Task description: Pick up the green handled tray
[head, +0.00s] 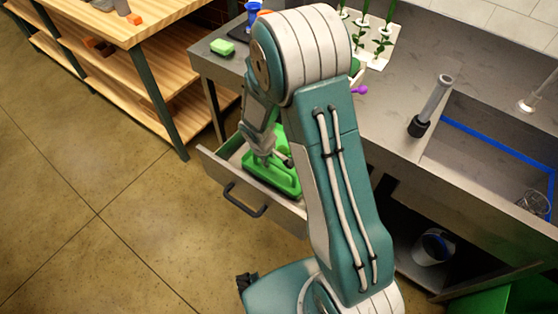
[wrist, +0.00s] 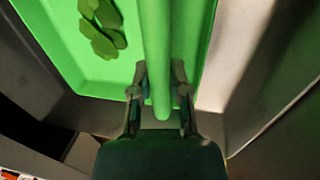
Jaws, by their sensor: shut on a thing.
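The green handled tray (head: 287,182) sits in the open drawer, partly hidden by my arm in the head view. The wrist view shows the tray's floor (wrist: 105,68) and its long green handle bar, with several darker green leaf-shaped pieces (wrist: 101,30) lying in it. My gripper (wrist: 157,78) is shut on the handle, with one finger on each side of the bar. In the head view my gripper (head: 272,158) reaches down into the drawer at the tray. I cannot tell whether the tray is clear of the drawer floor.
The drawer (head: 222,174) is pulled out below the grey counter, with a dark handle (head: 245,200) on its front. A green sponge (head: 222,46) lies on the counter. A wooden shelf unit (head: 115,80) stands at the left. A sink (head: 490,165) is at the right. The left floor is clear.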

